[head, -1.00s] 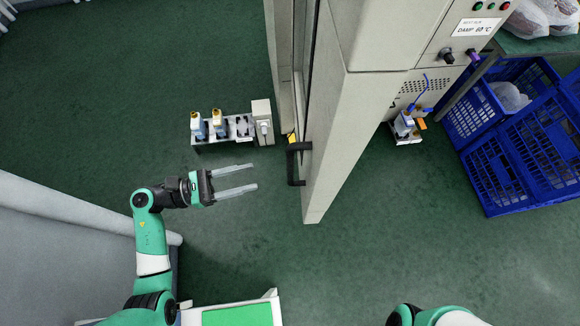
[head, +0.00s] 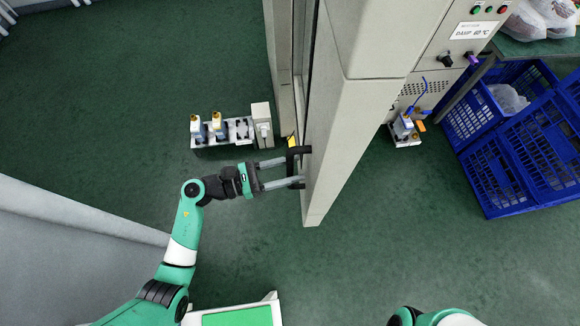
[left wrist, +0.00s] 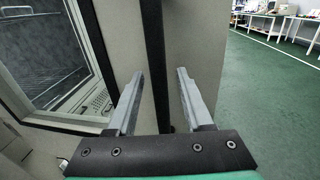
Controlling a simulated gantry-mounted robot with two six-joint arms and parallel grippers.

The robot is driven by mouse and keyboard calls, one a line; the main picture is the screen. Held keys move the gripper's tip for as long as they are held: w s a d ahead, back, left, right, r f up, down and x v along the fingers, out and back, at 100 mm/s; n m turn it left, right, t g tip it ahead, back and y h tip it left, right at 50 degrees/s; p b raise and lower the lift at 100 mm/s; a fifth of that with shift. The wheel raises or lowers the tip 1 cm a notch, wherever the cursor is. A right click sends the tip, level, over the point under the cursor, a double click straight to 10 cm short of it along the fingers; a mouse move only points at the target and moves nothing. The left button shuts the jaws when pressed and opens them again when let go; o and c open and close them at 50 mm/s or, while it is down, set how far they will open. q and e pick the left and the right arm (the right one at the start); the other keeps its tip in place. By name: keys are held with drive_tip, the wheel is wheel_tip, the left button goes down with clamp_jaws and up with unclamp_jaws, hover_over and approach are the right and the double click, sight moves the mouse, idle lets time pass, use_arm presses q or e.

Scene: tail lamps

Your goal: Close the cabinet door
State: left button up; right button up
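The cabinet's interior with wire racks (left wrist: 45,50) shows at the left of that view. My right gripper is not in view; only a bit of my right arm shows.
Blue crates (head: 520,150) and a control panel (head: 465,35) are at the right. A grey wall-like surface (head: 70,230) is at lower left.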

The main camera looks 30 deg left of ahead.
use_arm(q)
clamp_jaws()
idle(1.2)
